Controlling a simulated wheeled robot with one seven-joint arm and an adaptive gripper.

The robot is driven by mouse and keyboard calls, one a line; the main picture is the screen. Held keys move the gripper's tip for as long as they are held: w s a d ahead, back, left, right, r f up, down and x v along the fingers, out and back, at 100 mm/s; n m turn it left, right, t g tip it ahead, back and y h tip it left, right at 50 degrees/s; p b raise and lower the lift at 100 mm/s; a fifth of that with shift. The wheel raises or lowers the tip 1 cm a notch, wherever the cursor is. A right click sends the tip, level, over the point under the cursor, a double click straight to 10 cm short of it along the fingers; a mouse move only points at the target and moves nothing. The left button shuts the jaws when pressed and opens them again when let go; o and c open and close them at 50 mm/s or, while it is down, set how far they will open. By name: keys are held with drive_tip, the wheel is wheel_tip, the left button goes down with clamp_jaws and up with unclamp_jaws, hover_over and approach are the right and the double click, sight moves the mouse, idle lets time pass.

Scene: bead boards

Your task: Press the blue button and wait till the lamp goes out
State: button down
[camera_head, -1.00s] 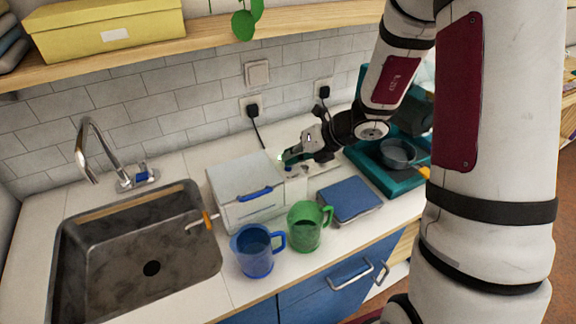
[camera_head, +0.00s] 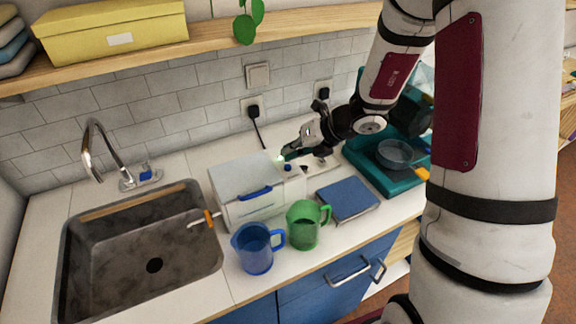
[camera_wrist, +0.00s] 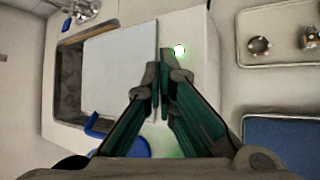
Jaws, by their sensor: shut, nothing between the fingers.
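A white box-shaped appliance (camera_head: 240,178) with a blue handle (camera_head: 254,193) stands on the counter right of the sink. The small blue button (camera_head: 287,168) shows on its right-hand strip in the head view. The lamp (camera_wrist: 179,51) is lit, bright white-green, on the same strip in the wrist view; its glow also shows in the head view (camera_head: 281,157). My gripper (camera_wrist: 163,62) is shut and empty, its fingertips over the strip near the lamp. In the wrist view the button is not seen, probably hidden by the fingers. I cannot tell whether the fingertips touch anything.
A blue mug (camera_head: 254,248) and a green mug (camera_head: 303,226) stand in front of the appliance. A blue-topped flat object (camera_head: 347,198) lies to their right. A light tray (camera_wrist: 290,62) with small items is right of the appliance. A teal machine (camera_head: 375,172) stands farther right.

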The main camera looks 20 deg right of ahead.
sight(289, 165)
wheel_tip(289, 165, up, 3)
drive_tip(key=shift+s+f+p, duration=0.15)
drive_tip(key=shift+p, duration=0.7)
drive_tip(key=shift+r+p, duration=0.65)
drive_tip(key=shift+r, duration=0.4)
drive_tip(key=s+a+r+n+g, duration=0.1)
drive_tip(key=s+a+r+n, duration=0.2)
drive_tip(key=s+r+n, duration=0.55)
drive_tip(key=s+a+r+n+g, duration=0.1)
drive_tip(key=s+a+r+n, duration=0.4)
drive_tip(key=n, duration=0.6)
drive_tip(key=s+d+r+n+h, duration=0.2)
drive_tip(key=s+d+n+h, duration=0.1)
drive_tip(key=s+n, duration=0.4)
drive_tip(key=s+d+r+n+t+h+b, duration=0.1)
drive_tip(key=s+d+r+n+h, duration=0.2)
drive_tip(key=s+n, duration=0.5)
drive_tip(key=shift+s+d+r+n, duration=0.15)
drive_tip(key=shift+d+r+n, duration=0.15)
drive_tip(key=shift+d+n, duration=0.5)
